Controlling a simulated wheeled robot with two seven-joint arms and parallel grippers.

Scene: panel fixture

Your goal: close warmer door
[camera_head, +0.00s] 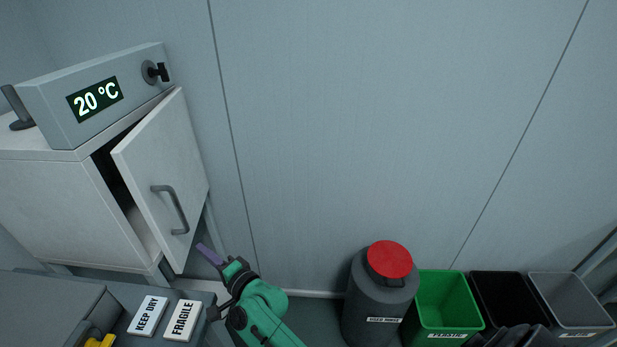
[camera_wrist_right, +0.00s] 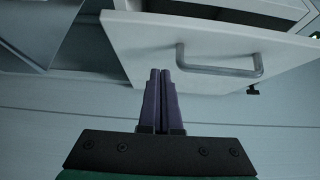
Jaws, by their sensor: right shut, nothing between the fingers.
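The warmer is a white cabinet (camera_head: 60,205) at the left of the head view, with a 20 °C display (camera_head: 95,98) on top. Its white door (camera_head: 160,150) stands partly open, showing a dark gap on its left side. The door has a grey bar handle (camera_head: 171,207). My right gripper (camera_head: 205,250) is shut and empty, just below and right of the door's lower edge. In the right wrist view the shut purple fingers (camera_wrist_right: 160,78) point toward the door (camera_wrist_right: 150,40), left of the handle (camera_wrist_right: 222,72); contact cannot be told. My left gripper is not in view.
A grey bench at lower left holds a KEEP DRY block (camera_head: 148,316) and a FRAGILE block (camera_head: 183,320). A dark drum with a red lid (camera_head: 389,260) and green (camera_head: 443,305), black and grey bins stand on the right. The wall behind is bare.

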